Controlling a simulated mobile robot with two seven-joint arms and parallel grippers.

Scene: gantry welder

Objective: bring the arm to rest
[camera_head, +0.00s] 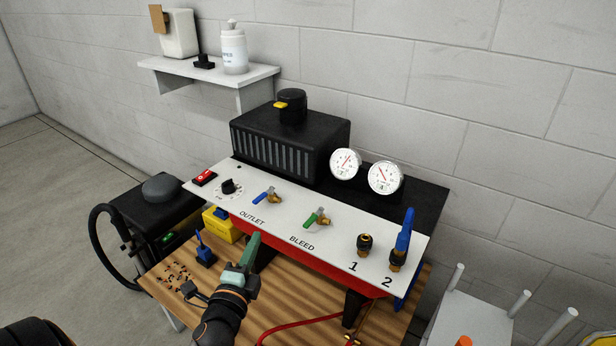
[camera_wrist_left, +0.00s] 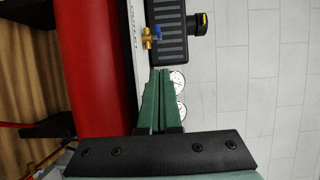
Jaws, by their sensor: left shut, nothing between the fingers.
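My left gripper (camera_head: 255,240) has green fingers and is shut and empty. It is above the wooden bench (camera_head: 165,278), in front of the white panel (camera_head: 290,222). In the left wrist view the closed green fingers (camera_wrist_left: 160,75) point toward the panel edge and the two round gauges (camera_wrist_left: 178,82). A brass valve with a blue handle (camera_wrist_left: 152,38) shows near the fingertips there. My right gripper is not in view.
The panel carries a blue-handled valve (camera_head: 267,196), a green-handled valve (camera_head: 318,217) and two fittings. A red tank (camera_wrist_left: 95,60) lies beneath it. A blue tool (camera_head: 204,249) stands on the bench. White posts (camera_head: 518,303) rise at the right. A shelf (camera_head: 210,74) hangs behind.

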